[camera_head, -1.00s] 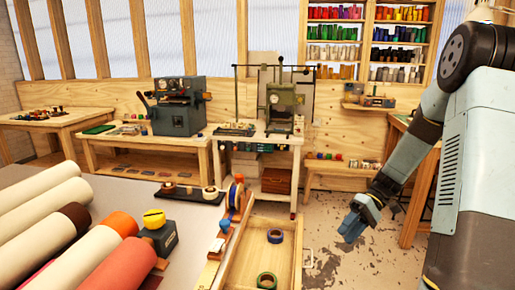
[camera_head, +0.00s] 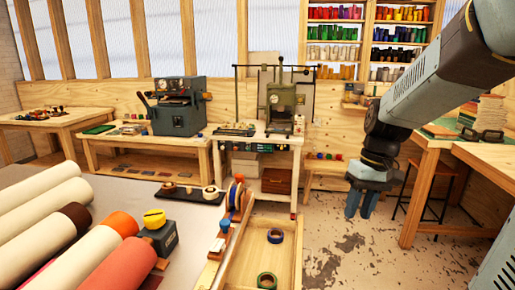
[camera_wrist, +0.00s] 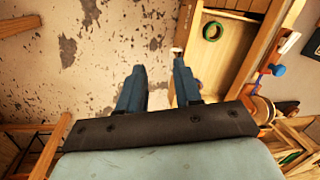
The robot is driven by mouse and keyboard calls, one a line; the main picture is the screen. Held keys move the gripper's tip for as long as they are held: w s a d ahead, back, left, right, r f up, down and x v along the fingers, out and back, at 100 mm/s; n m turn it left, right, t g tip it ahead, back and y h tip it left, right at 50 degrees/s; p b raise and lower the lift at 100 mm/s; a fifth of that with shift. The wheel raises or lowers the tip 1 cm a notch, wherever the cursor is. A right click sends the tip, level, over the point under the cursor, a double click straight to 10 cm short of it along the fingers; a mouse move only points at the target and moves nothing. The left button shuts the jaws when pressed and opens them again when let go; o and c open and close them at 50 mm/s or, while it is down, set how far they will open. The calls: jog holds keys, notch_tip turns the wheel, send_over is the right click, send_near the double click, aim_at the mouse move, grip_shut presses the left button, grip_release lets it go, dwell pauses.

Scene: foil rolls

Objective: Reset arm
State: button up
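My gripper (camera_head: 361,204) hangs at the end of my arm at the right of the head view, fingers pointing down above bare floor. It is to the right of the open wooden drawer (camera_head: 294,250) and apart from it. In the wrist view my gripper (camera_wrist: 158,72) shows two blue fingers spread apart, with only floor and the drawer's edge seen between them. It is open and empty.
Large coloured rolls (camera_head: 105,262) lie on the table at the left. A workbench (camera_head: 430,160) with a stool (camera_head: 440,192) stands at the right. The worn floor (camera_head: 345,255) between is clear.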

jog(key=s+r+m+t+h, duration=0.1)
jog(key=s+r+t+h, duration=0.1)
jog(key=s+r+t, duration=0.4)
jog(key=s+r, duration=0.2)
jog(key=s, duration=0.1)
jog(key=shift+m, duration=0.3)
jog(key=shift+s, duration=0.25)
